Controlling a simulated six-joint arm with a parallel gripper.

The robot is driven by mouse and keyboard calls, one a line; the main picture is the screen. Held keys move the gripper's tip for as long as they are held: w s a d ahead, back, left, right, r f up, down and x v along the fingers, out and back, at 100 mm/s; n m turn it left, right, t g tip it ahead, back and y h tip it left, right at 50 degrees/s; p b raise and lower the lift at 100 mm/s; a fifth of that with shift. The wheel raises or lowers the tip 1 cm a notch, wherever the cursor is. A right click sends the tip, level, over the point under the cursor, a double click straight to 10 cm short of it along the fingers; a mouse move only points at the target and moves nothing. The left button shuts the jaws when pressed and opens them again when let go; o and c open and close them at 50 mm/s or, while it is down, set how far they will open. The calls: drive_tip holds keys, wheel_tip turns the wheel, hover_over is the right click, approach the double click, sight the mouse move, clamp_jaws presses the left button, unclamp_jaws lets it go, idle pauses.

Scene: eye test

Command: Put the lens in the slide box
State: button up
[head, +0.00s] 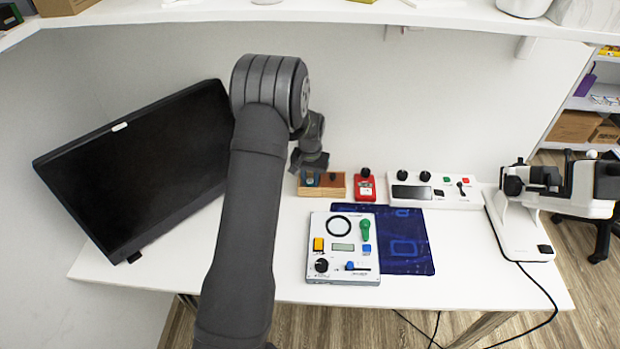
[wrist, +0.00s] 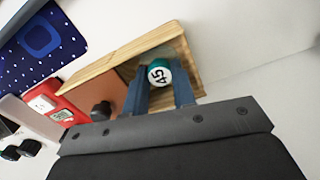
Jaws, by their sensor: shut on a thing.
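The lens (wrist: 160,74) is a short teal cylinder with a white face marked 45. My gripper (wrist: 162,90) is shut on it, with one blue finger on each side. In the head view my gripper (head: 309,172) points down at the left part of the slide box. The slide box (wrist: 118,57) is a pale wooden box with an open compartment and a brown one beside it; it also shows in the head view (head: 322,193). The lens is at the open compartment, within its walls as seen from the wrist. I cannot tell whether it touches the floor.
A black knob (wrist: 102,110) stands at the brown part of the box. A red device (head: 366,188) is close on the right, then a white control panel (head: 455,193). A control box (head: 343,265) on a blue mat (head: 415,262) is in front. A monitor (head: 140,165) leans left.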

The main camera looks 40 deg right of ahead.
sight(310, 181)
drive_tip(key=o, duration=0.7)
wheel_tip(310, 181, up, 12)
drive_tip(key=shift+r, duration=0.15)
wheel_tip(310, 181, down, 13)
drive_tip(key=shift+r, duration=0.15)
wheel_tip(310, 181, up, 3)
drive_tip(key=shift+f, duration=0.1)
drive_tip(key=shift+r, duration=0.65)
